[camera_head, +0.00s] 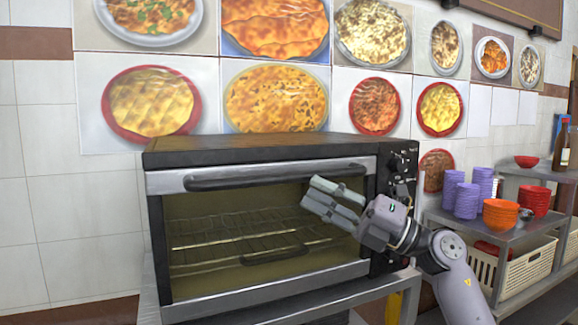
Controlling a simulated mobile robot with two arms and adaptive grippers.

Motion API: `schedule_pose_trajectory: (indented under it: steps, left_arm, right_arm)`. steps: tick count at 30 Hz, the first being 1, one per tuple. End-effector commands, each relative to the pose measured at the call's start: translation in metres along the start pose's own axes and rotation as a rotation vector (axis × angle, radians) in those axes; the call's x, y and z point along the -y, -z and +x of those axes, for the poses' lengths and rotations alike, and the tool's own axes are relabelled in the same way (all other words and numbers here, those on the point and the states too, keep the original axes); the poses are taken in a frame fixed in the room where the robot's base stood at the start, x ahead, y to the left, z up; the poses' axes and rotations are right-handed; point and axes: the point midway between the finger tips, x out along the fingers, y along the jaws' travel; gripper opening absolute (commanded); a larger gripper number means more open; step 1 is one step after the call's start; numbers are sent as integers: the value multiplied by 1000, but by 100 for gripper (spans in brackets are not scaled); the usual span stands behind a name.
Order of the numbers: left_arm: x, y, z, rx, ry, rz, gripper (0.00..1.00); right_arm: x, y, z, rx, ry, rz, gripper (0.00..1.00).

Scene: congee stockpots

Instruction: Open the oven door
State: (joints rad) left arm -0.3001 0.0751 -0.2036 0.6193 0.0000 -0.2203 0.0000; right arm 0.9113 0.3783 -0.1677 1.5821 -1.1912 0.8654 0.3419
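The oven (260,150) is a black and silver countertop oven standing on a metal table. Its glass door (215,225) looks closed, and wire racks show through the glass. A dark bar handle (270,176) runs across the top of the door. My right gripper (311,194) is in front of the door's right part, just below the right end of the handle. Its two fingers point left with a narrow gap between them, and nothing is held. It looks apart from the handle, though the depth is hard to judge. My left gripper is not in view.
Control knobs (395,187) sit on the oven's right panel, partly behind my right arm. To the right, a metal shelf (465,227) holds purple cups (466,200), orange bowls (500,215) and a bottle (562,148). Food posters cover the tiled wall behind.

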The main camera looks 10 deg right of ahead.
Motion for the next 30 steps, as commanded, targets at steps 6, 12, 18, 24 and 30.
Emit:
schedule_pose_trajectory:
  steps: [6,12,18,24,30]
  left_arm:
    - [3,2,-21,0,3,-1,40]
    - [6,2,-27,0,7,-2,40]
    - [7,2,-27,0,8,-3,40]
    - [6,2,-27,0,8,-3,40]
    - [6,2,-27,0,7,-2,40]
  right_arm:
    - [-3,-1,44,0,-2,1,26]
    - [-1,0,63,0,0,1,26]
    - [0,0,66,0,0,0,26]
    - [0,0,66,0,0,0,22]
    - [0,0,66,0,0,0,9]
